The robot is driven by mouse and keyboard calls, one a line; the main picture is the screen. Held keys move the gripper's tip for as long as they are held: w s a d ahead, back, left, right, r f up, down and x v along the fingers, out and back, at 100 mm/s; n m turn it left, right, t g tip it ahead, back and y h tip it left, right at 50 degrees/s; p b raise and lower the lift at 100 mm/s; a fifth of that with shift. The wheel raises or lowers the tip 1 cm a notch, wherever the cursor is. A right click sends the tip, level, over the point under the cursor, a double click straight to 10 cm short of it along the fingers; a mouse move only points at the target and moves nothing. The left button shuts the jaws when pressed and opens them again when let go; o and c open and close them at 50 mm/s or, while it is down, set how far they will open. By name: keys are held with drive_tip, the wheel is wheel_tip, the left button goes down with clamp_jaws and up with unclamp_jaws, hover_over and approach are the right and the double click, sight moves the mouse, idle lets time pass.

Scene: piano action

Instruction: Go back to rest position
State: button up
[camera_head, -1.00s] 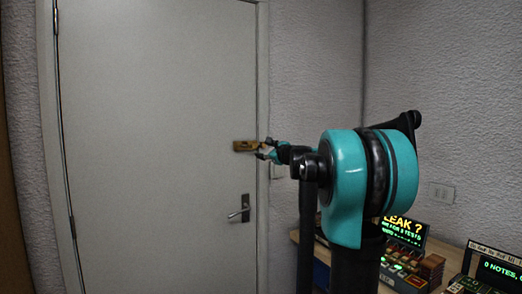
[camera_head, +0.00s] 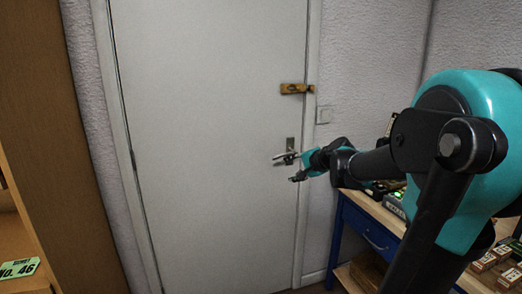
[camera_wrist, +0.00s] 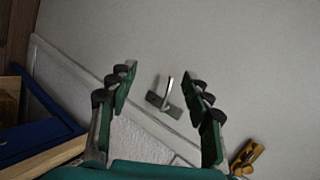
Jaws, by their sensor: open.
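My gripper (camera_head: 295,167) is in front of the door near the metal lever handle (camera_head: 289,155), partly overlapping it in the head view. In the wrist view my gripper (camera_wrist: 158,78) has its two fingers spread wide, with nothing between them touching. The handle (camera_wrist: 168,92) shows beyond and between the fingers, apart from them. The brass latch (camera_head: 296,88) is on the door's edge above the handle, and it also shows at the lower right of the wrist view (camera_wrist: 246,156). The white door (camera_head: 210,120) looks closed.
A blue-framed workbench (camera_head: 366,231) with a wooden top and small devices stands at the right, beneath my arm. A wooden cabinet (camera_head: 45,120) with a green "No. 46" label (camera_head: 18,268) is at the left.

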drive_tip(key=s+d+f+n+g+h, duration=0.2)
drive_tip(key=s+f+n, duration=0.1)
drive_tip(key=s+f, duration=0.5)
drive_tip(key=s+d+f+n+g+h, duration=0.1)
drive_tip(key=s+d+f+n+h, duration=0.1)
drive_tip(key=s+f, duration=0.6)
drive_tip(key=s+d+f+n+g+h, duration=0.2)
drive_tip(key=s+f+n, duration=0.3)
drive_tip(key=s+f, duration=0.3)
drive_tip(key=s+d, duration=0.1)
drive_tip(key=s, duration=0.1)
drive_tip(key=shift+s+d+g, duration=0.3)
drive_tip(key=shift+s, duration=0.1)
